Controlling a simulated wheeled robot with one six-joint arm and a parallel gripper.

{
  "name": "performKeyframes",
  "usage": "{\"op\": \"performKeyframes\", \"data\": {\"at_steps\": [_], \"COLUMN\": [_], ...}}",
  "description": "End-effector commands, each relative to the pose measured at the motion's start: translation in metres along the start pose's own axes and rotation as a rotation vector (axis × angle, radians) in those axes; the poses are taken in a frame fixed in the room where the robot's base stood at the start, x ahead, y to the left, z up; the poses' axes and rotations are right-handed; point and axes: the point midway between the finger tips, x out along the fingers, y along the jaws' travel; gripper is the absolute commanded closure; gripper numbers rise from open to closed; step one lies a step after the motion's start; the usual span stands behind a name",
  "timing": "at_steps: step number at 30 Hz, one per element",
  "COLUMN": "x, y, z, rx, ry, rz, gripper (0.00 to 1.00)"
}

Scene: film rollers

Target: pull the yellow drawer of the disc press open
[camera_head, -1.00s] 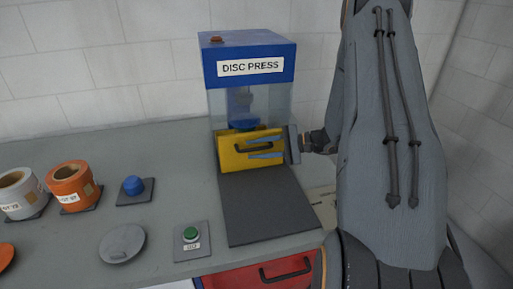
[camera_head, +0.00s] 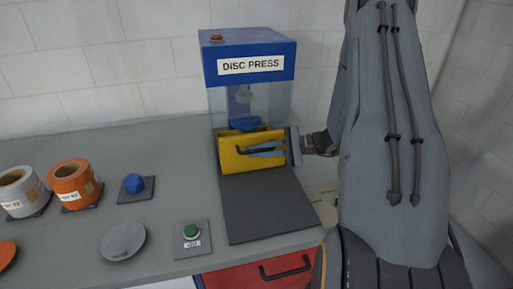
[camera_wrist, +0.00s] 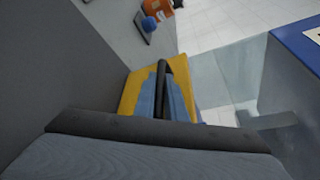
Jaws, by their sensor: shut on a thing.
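The disc press (camera_head: 249,62) is a blue-topped machine with clear walls, standing at the back of the bench. Its yellow drawer (camera_head: 232,161) sticks out a little at the front, and its open top edge shows. My gripper (camera_head: 266,149) reaches in from the right and is shut on the drawer's dark handle (camera_head: 240,150). In the wrist view the blue fingers (camera_wrist: 161,98) lie on both sides of the dark handle (camera_wrist: 167,68), in front of the yellow drawer face (camera_wrist: 130,92). The drawer's inside is mostly hidden.
A dark mat (camera_head: 265,208) lies clear in front of the drawer. A green button box (camera_head: 192,240), a grey lid (camera_head: 123,241), a blue knob (camera_head: 134,184) and orange (camera_head: 73,183) and white rolls (camera_head: 20,192) stand to the left. A red drawer (camera_head: 240,279) is below the bench edge.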

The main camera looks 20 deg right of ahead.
Motion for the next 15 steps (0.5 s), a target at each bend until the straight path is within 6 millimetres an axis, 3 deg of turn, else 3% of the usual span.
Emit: {"op": "performKeyframes", "data": {"at_steps": [15], "x": [-0.041], "y": [0.068], "z": [0.093], "rx": [0.005], "ry": [0.002], "rz": [-0.002], "gripper": [1.00]}}
